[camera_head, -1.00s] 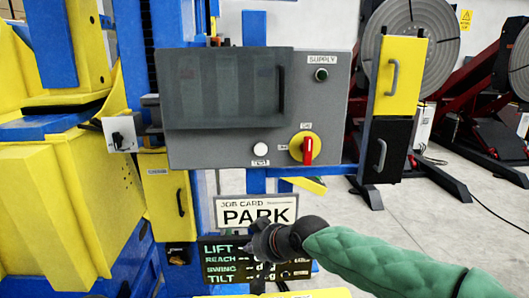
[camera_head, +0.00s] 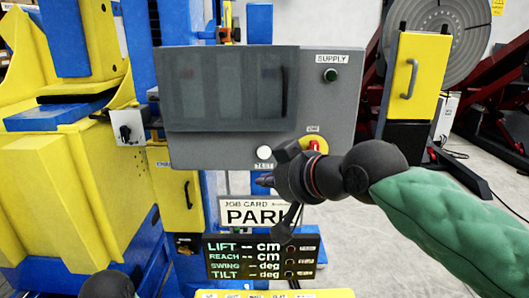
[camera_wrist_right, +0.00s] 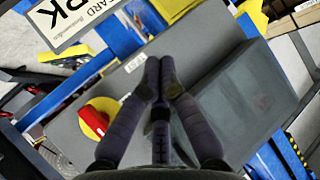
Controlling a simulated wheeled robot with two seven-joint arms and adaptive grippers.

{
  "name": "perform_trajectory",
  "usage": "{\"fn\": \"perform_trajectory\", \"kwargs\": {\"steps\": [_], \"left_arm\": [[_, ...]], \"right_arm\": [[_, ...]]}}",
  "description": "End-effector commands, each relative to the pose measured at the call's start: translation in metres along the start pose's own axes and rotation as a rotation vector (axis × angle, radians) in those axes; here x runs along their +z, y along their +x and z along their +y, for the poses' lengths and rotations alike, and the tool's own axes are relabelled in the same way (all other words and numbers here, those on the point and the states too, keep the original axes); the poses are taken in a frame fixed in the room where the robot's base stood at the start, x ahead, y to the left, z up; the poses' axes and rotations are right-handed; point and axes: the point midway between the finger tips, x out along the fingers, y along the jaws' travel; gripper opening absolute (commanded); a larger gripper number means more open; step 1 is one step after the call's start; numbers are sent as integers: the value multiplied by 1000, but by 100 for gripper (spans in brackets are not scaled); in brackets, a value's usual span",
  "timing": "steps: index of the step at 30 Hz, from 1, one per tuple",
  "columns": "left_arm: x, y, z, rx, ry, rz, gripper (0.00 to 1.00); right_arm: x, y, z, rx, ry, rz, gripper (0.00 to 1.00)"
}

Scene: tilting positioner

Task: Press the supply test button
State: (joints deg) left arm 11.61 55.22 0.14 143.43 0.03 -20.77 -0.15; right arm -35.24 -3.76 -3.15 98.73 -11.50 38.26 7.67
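The grey control box (camera_head: 222,145) carries a round white button (camera_head: 264,152) low on its front, with a small label under it. A green round fitting (camera_head: 330,75) sits below the SUPPLY label at upper right. In the right wrist view the right gripper's fingertips (camera_wrist_right: 159,62) are together and empty, in front of the box face beside a small label (camera_wrist_right: 135,64).
A red and yellow rotary switch (camera_wrist_right: 96,118) is left of the fingers in the wrist view, partly hidden by my arm in the head view. Below the box are the PARK job card (camera_head: 245,214) and a dark readout panel (camera_head: 260,256). A yellow machine (camera_head: 60,190) stands left.

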Motion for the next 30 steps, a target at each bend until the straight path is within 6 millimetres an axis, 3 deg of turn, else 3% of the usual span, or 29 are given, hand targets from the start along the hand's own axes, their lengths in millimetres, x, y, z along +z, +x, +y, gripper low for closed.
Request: {"fn": "perform_trajectory", "kwargs": {"steps": [8, 30], "left_arm": [[0, -2, 1, 0, 0, 0, 40], [1, -22, 8, 0, 0, 0, 40]], "right_arm": [[-4, 6, 4, 1, 0, -1, 0], [-43, 59, 43, 1, 0, -1, 0]]}}
